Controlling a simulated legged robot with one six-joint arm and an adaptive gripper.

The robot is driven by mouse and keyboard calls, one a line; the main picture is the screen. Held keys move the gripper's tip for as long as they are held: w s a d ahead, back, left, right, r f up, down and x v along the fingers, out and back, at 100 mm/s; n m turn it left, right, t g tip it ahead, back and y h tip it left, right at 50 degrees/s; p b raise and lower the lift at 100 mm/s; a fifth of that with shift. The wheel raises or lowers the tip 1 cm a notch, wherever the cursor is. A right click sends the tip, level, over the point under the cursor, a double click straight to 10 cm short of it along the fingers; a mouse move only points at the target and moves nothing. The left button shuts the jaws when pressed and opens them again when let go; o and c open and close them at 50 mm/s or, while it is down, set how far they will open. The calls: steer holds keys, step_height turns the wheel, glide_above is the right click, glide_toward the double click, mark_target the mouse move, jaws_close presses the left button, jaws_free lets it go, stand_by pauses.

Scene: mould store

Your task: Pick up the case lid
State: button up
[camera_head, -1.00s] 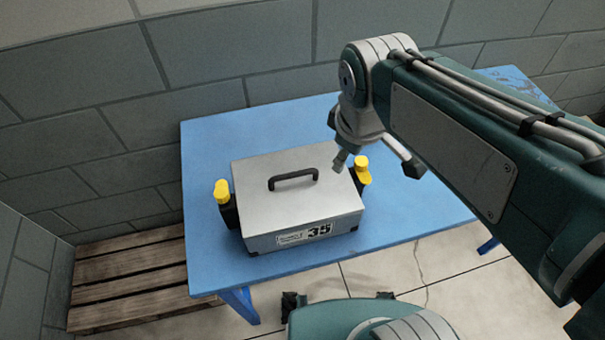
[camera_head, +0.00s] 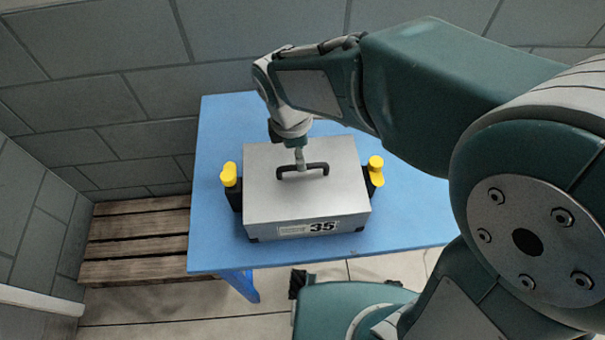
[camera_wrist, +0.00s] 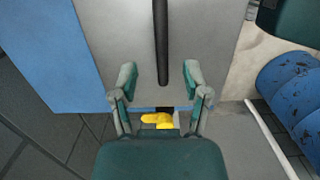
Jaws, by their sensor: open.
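The case lid (camera_head: 265,195) is a flat grey metal top with a black bar handle (camera_head: 318,166) and a label reading 35 on the case's front. It sits on the case on the blue table. My gripper (camera_head: 300,160) is over the lid at the handle, pointing down. In the wrist view my gripper (camera_wrist: 159,78) is open, its two fingers apart on either side of the handle's line (camera_wrist: 161,40), with the grey lid (camera_wrist: 115,40) behind. The fingers hold nothing. The gap in height between fingertips and handle is hard to tell.
Yellow-topped black pieces stand at the case's left (camera_head: 229,175) and right (camera_head: 376,170) sides. The blue table (camera_head: 215,245) has free room around the case. A wooden pallet (camera_head: 140,225) lies at left; a block wall stands behind. A blue drum-like object (camera_wrist: 290,90) shows in the wrist view.

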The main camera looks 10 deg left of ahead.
mark_target(303, 173)
steer(key=f, duration=0.5)
steer(key=shift+d, duration=0.25)
jaws_close()
